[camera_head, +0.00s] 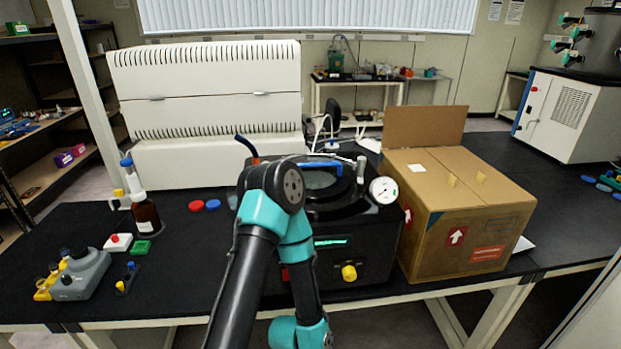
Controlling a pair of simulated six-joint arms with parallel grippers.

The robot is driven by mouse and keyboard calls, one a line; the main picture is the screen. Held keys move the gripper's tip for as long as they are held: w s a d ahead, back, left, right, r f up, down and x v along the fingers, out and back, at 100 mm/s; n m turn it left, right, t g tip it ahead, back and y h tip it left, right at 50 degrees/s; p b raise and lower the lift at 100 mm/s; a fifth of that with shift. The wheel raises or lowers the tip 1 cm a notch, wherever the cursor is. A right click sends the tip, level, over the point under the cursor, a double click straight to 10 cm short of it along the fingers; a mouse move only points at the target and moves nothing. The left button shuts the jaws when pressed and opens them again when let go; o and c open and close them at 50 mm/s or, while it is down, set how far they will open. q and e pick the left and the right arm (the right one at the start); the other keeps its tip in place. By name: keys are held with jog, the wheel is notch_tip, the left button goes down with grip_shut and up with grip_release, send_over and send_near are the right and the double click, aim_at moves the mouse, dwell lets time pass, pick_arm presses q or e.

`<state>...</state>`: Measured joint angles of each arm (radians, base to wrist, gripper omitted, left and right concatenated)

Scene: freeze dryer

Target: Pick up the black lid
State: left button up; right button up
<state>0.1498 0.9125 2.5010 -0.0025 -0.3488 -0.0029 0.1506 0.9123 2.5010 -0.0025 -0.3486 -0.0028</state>
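A black benchtop device (365,250) stands at the middle of the bench, partly covered by one of my arms. On its top is a round black part (345,190) that looks like the black lid, with a blue curved handle (322,164) above it. Its left side is hidden behind my teal and black arm. That arm rises from the bottom edge, bends at the elbow in front of the device and comes back down to the bottom edge. Neither gripper shows.
A round gauge (383,190) is at the device's right edge. A brown bottle (146,215), red and blue caps (205,205) and a grey instrument (80,273) are on the left.

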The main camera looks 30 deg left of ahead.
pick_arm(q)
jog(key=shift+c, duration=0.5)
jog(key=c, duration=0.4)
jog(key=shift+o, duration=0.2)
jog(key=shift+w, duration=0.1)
